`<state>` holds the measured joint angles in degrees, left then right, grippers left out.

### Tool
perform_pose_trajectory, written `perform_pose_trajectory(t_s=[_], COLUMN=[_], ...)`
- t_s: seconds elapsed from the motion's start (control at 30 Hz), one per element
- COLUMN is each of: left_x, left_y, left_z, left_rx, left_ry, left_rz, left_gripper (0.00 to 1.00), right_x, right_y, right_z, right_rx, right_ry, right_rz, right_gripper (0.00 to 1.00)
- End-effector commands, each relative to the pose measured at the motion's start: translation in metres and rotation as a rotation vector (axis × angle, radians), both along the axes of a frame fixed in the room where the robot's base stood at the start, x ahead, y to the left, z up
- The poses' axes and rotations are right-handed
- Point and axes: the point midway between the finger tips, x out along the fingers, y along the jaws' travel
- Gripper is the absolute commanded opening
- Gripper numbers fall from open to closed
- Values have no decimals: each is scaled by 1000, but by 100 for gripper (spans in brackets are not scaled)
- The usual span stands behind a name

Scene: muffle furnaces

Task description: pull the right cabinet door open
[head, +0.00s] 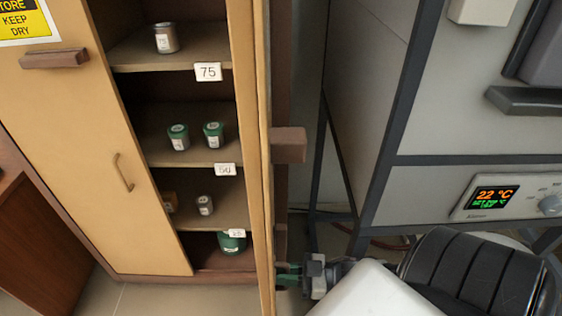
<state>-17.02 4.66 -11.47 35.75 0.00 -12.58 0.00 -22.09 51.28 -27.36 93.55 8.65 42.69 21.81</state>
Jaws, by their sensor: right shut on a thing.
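The right cabinet door (262,160) stands swung open and shows nearly edge-on, a tall narrow strip. A brown block (289,145) sticks out from its outer face. My right gripper (288,274), with green fingers, is low against the door's outer face. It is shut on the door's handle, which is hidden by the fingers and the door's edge. The left cabinet door (90,150) is closed and has a curved handle (123,172). My left gripper is not in view.
The open cabinet shows shelves with labels and several small cans (165,38). A furnace (480,120) on a dark frame stands at the right, with a lit display (495,195). A narrow gap separates the frame from the open door.

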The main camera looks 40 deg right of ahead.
Motion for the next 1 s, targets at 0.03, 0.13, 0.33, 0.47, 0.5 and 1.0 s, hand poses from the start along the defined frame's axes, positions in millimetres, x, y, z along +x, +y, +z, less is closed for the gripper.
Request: perform_pose_trajectory(t_s=[0.03,0.13,0.33,0.47,0.5,1.0], left_x=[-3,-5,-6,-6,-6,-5], left_y=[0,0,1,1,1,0], left_z=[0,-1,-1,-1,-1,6], left_rx=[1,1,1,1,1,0], left_ry=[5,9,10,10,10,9], left_rz=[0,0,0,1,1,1], left_gripper=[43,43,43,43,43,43], right_x=[-1,-1,-1,0,0,-18], right_y=[0,0,0,0,0,-6], right_z=[-1,-1,-1,-1,-1,49], right_rx=[0,0,-1,-1,-1,-2], right_ry=[3,3,3,2,1,9], right_rz=[0,0,0,0,0,1], right_gripper=[0,0,24,24,24,24])
